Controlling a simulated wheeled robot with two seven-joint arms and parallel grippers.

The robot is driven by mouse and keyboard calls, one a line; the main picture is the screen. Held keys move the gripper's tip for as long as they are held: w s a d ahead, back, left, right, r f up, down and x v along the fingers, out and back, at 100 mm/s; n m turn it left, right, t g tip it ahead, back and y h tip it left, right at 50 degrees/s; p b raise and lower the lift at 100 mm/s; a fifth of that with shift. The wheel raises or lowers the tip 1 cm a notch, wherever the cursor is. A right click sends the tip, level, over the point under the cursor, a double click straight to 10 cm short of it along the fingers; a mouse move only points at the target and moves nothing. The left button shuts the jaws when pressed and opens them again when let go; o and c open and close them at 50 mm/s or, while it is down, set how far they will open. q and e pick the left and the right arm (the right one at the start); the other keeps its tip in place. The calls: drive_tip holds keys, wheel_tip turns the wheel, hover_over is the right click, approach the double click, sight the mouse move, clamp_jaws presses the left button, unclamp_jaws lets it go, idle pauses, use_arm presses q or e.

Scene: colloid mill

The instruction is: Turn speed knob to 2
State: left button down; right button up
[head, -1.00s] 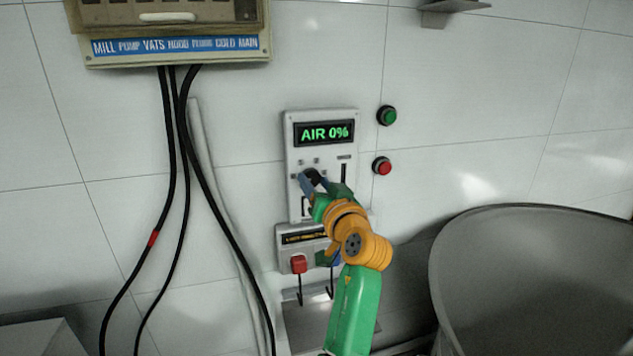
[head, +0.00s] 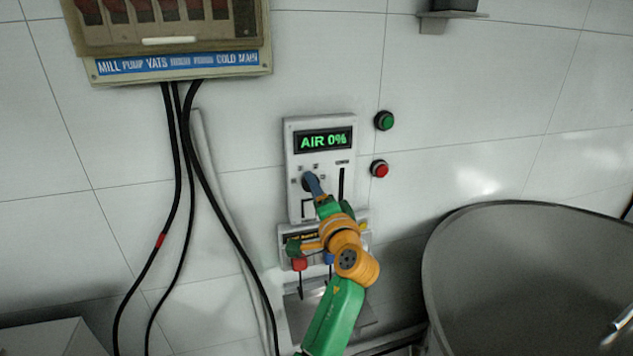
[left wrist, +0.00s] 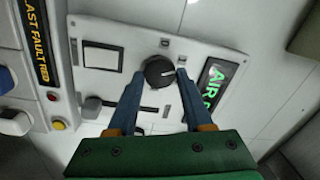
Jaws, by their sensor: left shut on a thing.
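The speed knob (left wrist: 158,71) is a dark round dial on a pale control panel (head: 293,151). In the left wrist view its white mark points toward the display side; the position labels are too small to read. My left gripper (left wrist: 160,78) has its two blue fingers on either side of the knob, shut on it. In the head view the left gripper (head: 311,184) covers most of the knob. The panel's green display (head: 323,140) reads AIR 0%. My right gripper is not in view.
A slider slot (head: 341,182) lies right of the knob. Green (head: 383,121) and red (head: 379,169) buttons are on the wall at right. A large grey vat (head: 520,270) stands at right.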

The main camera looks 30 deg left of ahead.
use_arm(q)
drive_tip(key=shift+a+r+m+t+p, duration=0.15)
drive_tip(key=shift+m+p, duration=0.35)
drive_tip(key=shift+m, duration=1.45)
drive_tip(key=shift+d+r+m+t+p, duration=0.1)
drive_tip(key=shift+m+p, duration=0.4)
drive_tip(key=shift+m, duration=1.4)
drive_tip(key=shift+a+r+m+t+p, duration=0.15)
drive_tip(key=shift+m+p, duration=0.35)
drive_tip(key=shift+m, duration=1.45)
